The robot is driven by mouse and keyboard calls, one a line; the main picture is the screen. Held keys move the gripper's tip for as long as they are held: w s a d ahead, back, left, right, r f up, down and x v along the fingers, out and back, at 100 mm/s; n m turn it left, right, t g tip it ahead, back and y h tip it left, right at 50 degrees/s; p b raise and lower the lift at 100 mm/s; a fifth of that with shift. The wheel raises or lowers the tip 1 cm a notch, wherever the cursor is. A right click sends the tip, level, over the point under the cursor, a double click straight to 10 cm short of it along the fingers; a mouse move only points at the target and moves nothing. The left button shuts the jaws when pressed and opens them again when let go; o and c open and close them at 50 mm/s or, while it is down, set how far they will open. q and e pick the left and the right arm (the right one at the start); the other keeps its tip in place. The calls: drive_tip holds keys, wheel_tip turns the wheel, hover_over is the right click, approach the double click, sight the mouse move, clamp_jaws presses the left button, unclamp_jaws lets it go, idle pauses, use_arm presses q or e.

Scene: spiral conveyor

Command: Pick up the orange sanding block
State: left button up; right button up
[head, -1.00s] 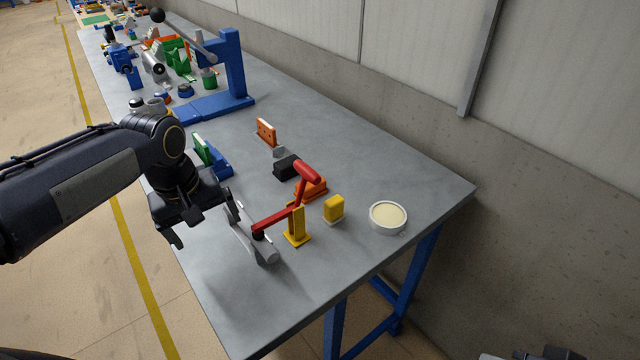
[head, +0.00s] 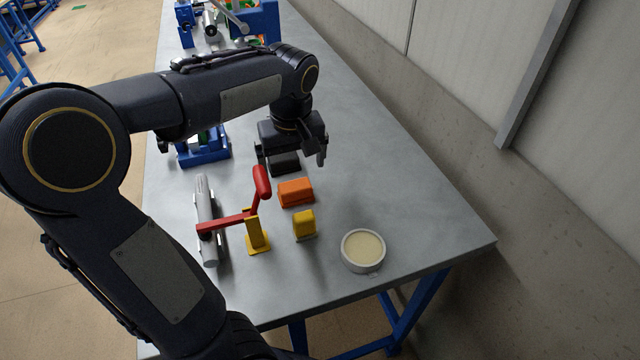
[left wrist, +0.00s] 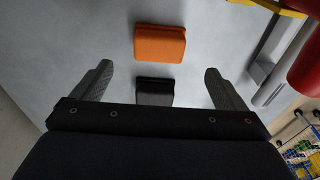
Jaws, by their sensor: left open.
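The orange sanding block (head: 296,193) lies on the grey table, between a black block and a yellow block. In the left wrist view the orange block (left wrist: 160,43) shows whole, beyond the fingertips. My left gripper (head: 292,160) is open and empty above the table, over the black block (head: 285,164). In the left wrist view the black block (left wrist: 154,92) lies between the two fingers (left wrist: 155,82), partly hidden by the gripper body. My right gripper is not in view.
A toggle clamp with a red handle (head: 262,182) and yellow base stands left of the orange block, beside a grey metal bar (head: 207,222). A yellow block (head: 305,224) and a round white tin (head: 363,251) lie nearer. The table's right side is clear.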

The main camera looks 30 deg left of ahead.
sight(295, 186)
use_arm(q)
drive_tip(key=shift+w+d+f, duration=0.1)
drive_tip(key=shift+f, duration=0.15)
drive_tip(key=f, duration=0.7)
drive_tip(key=shift+w+a+f+b, duration=0.1)
drive_tip(key=shift+a+f+b, duration=0.1)
drive_tip(key=shift+a+b, duration=0.1)
drive_tip(key=c, duration=1.1)
wheel_tip(295, 186, up, 10)
drive_tip(key=shift+r+p, duration=0.1)
drive_tip(key=shift+p, duration=0.45)
